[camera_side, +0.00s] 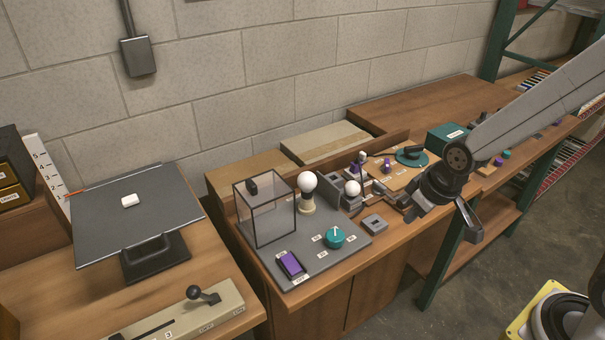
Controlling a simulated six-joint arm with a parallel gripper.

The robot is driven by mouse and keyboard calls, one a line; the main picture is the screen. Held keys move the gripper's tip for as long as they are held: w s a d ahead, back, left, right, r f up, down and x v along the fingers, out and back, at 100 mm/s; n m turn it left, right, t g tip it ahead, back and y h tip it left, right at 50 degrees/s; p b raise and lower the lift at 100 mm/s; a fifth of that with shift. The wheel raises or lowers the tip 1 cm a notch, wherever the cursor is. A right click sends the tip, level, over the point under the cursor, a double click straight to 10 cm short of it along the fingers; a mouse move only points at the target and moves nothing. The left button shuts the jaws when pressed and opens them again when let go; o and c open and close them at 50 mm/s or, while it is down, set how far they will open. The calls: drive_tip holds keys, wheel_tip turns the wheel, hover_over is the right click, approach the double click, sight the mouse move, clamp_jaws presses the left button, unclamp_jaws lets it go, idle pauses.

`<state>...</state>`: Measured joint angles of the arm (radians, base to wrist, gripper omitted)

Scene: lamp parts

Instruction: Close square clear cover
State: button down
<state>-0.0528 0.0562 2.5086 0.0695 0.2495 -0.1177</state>
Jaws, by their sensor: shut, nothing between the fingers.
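The square clear cover (275,212) is a see-through box with dark edges at the left of the grey panel (335,262). It stands up behind a purple rocker switch (291,263), which is uncovered. A small dark piece (251,188) shows at the cover's upper part; I cannot tell whether it is a handle. My gripper (470,228) is shut and empty, well to the right of the cover and past the panel's right end. It touches nothing that I can make out, and its fingertips are small in this view.
A white bulb (307,183) stands just right of the cover. A teal knob (335,237) is on the panel, and a second white bulb (352,188) is farther right. A small grey block (375,224) lies near the front edge. A lever box (190,312) is at lower left.

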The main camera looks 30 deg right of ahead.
drive_tip(key=w+a+n+t+y, duration=0.1)
drive_tip(key=w+a+n+t, duration=0.4)
drive_tip(key=w+a, duration=0.6)
drive_tip(key=n+t, duration=0.4)
approach(248, 208)
drive_tip(key=w+d, duration=0.4)
drive_tip(key=s+a+n+t+h, duration=0.1)
drive_tip(key=a+n+t+h, duration=0.1)
drive_tip(key=a, duration=0.3)
drive_tip(key=s+a+f+n+t+h, duration=0.1)
drive_tip(key=s+a+n+t+h, duration=0.1)
drive_tip(key=a, duration=0.4)
drive_tip(key=shift+s+a+f+n+t+h, duration=0.15)
drive_tip(key=shift+s+a+n+t+h, duration=0.25)
drive_tip(key=shift+h, duration=0.5)
drive_tip(key=shift+w+d, duration=0.1)
drive_tip(key=shift+w, duration=0.05)
drive_tip(key=w+d, duration=0.6)
drive_tip(key=w, duration=0.3)
drive_tip(key=shift+w+d, duration=0.25)
drive_tip(key=shift+w, duration=0.1)
